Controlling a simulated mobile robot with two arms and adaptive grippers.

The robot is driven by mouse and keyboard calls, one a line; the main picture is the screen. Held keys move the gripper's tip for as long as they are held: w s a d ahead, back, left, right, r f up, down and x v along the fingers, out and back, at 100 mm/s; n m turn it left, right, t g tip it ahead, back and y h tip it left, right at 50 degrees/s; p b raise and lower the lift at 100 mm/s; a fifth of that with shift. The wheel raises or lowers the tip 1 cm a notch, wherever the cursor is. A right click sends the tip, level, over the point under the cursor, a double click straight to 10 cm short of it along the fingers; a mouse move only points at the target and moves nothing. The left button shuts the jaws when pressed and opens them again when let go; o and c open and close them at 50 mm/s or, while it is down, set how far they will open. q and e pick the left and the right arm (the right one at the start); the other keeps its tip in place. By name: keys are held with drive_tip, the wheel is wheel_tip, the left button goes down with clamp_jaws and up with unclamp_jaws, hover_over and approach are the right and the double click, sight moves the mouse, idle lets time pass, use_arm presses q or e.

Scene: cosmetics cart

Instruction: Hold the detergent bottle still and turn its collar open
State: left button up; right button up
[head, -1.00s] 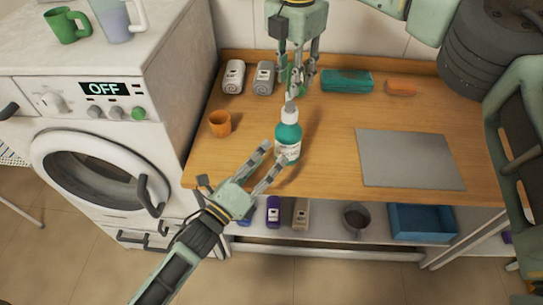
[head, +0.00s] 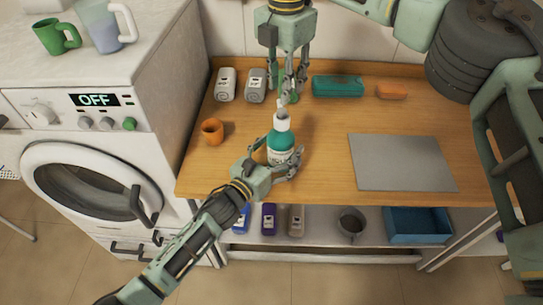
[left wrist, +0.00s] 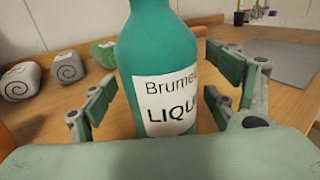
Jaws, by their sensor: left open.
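The detergent bottle (head: 281,146) stands upright on the wooden counter, teal with a white label and a pale collar (head: 281,119) below a grey tip. My left gripper (head: 279,160) is open, with one finger on each side of the bottle's body. In the left wrist view the bottle (left wrist: 165,50) stands between the two fingers, with a small gap on each side. My right gripper (head: 287,96) points down from above, its fingertips close to the tip of the bottle. Whether they touch it or are shut is not clear.
An orange cup (head: 212,131) stands left of the bottle. A flat grey mat (head: 402,162) lies right. The washing machine (head: 92,130) borders the counter's left side.

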use_arm(q)
drive_tip(key=shift+w+d, duration=0.3)
drive_tip(key=shift+w, duration=0.1)
use_arm(e)
drive_tip(key=shift+s, duration=0.1)
